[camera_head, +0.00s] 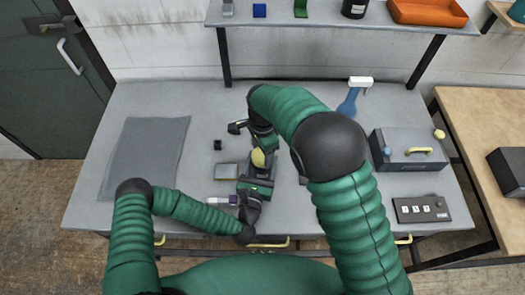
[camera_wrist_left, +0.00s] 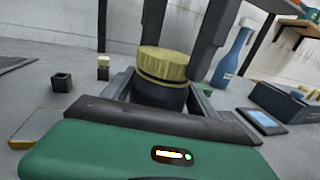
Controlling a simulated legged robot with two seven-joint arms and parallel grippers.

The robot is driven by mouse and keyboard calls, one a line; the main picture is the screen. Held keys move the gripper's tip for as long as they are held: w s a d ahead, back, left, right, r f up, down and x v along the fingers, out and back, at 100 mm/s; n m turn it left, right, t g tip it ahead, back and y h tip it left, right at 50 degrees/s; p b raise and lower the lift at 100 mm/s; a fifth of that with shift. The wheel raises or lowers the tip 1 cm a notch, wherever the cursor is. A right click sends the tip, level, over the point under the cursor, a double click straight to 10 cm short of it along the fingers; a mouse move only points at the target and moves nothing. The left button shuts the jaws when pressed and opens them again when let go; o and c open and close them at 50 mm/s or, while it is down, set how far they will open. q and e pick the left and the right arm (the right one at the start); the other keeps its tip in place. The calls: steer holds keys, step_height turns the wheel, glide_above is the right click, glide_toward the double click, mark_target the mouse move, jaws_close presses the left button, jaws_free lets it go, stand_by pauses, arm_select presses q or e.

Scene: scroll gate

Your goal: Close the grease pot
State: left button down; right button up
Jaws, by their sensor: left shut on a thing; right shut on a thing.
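The grease pot (camera_wrist_left: 158,96) is a dark round pot standing upright between the fingers of my left gripper (camera_wrist_left: 160,100). Its yellow lid (camera_wrist_left: 165,63) is on top of it in the left wrist view, level or nearly so; I cannot tell whether it is fully seated. In the head view the lid (camera_head: 258,158) shows between my two grippers, and the pot's body is mostly hidden. My left gripper is shut on the pot from the front. My right gripper (camera_head: 256,140) reaches in from behind and above, with its dark fingers shut on the lid.
A small black cube (camera_head: 218,145), a grey square plate (camera_head: 226,171) and a purple-white item (camera_head: 221,200) lie left of the pot. A grey mat (camera_head: 145,150) is farther left.

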arm_select(q)
steer(key=shift+d, duration=0.1)
arm_select(e)
steer(key=shift+a, duration=0.15)
arm_select(q)
steer(key=shift+f, duration=0.1)
arm_select(e)
steer(key=o, duration=1.3)
steer(key=shift+r, duration=0.1)
step_height(320, 180, up, 4)
steer(key=shift+r, duration=0.15)
steer(key=shift+c, duration=0.4)
